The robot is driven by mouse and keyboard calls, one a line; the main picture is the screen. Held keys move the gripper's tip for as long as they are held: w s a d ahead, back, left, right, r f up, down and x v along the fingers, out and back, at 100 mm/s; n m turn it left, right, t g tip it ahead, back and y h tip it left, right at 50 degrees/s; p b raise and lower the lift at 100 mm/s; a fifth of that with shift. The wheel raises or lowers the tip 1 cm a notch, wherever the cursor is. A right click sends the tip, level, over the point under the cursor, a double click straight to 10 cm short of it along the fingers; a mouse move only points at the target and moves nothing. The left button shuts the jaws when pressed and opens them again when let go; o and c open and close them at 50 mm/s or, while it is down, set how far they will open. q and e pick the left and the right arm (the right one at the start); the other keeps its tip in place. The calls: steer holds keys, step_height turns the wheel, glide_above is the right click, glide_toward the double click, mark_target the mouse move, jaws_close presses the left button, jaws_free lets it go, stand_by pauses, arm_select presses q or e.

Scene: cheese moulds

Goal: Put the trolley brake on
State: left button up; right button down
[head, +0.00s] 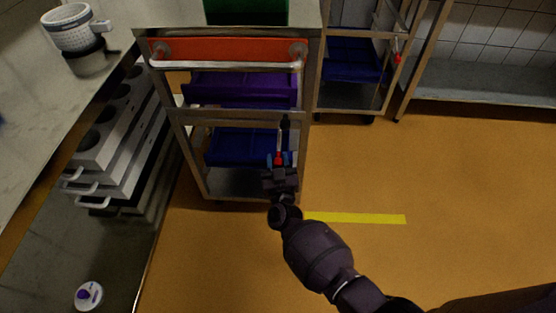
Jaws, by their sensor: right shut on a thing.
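The near trolley (308,100) is a metal frame with stacked trays, standing left of centre. Its brake lever looks like a thin pale bar with a red end (279,158), pointing down at the trolley's right front post. My right gripper (279,163) is shut on the red end, its arm coming up from the bottom right. The gripper hides part of the lever end. My left gripper is not in view.
An orange-red drawer front (228,50), a purple tray (240,88) and a blue tray (238,148) are in the near trolley. A second trolley (350,105) stands behind right. A counter (35,130) runs along the left. Orange floor (470,180) at right is clear.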

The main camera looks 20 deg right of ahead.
steer(key=shift+a+f, duration=0.1)
steer(key=shift+a, duration=0.15)
stand_by(0.6)
steer(key=c, duration=0.8)
jaws_free()
steer(key=shift+d, duration=0.1)
